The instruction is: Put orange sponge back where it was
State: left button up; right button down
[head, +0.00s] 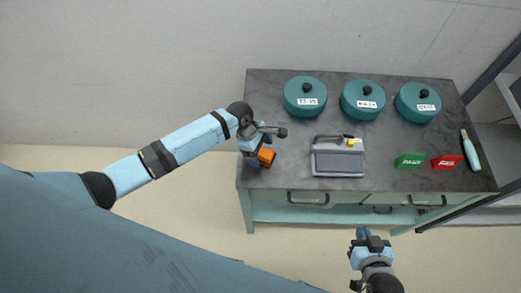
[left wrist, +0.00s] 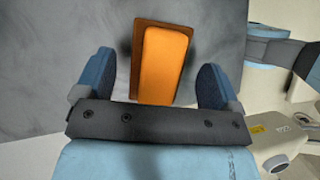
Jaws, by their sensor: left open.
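The orange sponge (head: 266,156) is at the left end of the dark worktop, partly hidden by my left gripper (head: 259,151). In the left wrist view the orange sponge (left wrist: 163,65) shows a brown edge and lies between the two blue fingers of my left gripper (left wrist: 160,82). There is a gap on each side, so the fingers are apart from it. The left gripper is open. My right gripper (head: 365,237) is in front of the cart, away from the sponge, and its jaws are too small to judge.
Three teal lidded pots (head: 305,101) with labels stand along the back of the worktop (head: 290,140). A grey device (head: 338,162) with a handle and a yellow item sits mid-front. A green sign (head: 410,161), a red sign (head: 446,162) and a teal bottle (head: 470,152) are at the right.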

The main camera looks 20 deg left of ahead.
pick_arm(q)
jog(key=v, duration=1.1)
jog(key=s+d+f+m+t, duration=0.1)
jog(key=s+f+m+t, duration=0.1)
jog(key=f+m, duration=0.1)
jog(key=s+d+f+m+t+h, duration=0.1)
jog(key=s+f+m, duration=0.1)
jog(key=shift+s+d, duration=0.1)
jog(key=shift+d, duration=0.25)
jog(key=s+m+t, duration=0.1)
jog(key=s+f+m+t, duration=0.1)
jog(key=m, duration=0.1)
jog(key=s+f+m+t, duration=0.1)
jog(key=s, duration=0.1)
jog(key=shift+d+m, duration=0.1)
jog(key=shift+m, duration=0.3)
jog(key=s+a+m+t+y, duration=0.2)
jog(key=s+m+t, duration=0.3)
jog(key=s+m, duration=0.4)
jog(key=shift+s+a+m, duration=0.25)
jog(key=shift+a+m, duration=0.25)
jog(key=shift+a, duration=0.4)
jog(key=shift+r, duration=0.1)
jog(key=shift+r+p, duration=0.3)
jog(key=shift+p, duration=0.1)
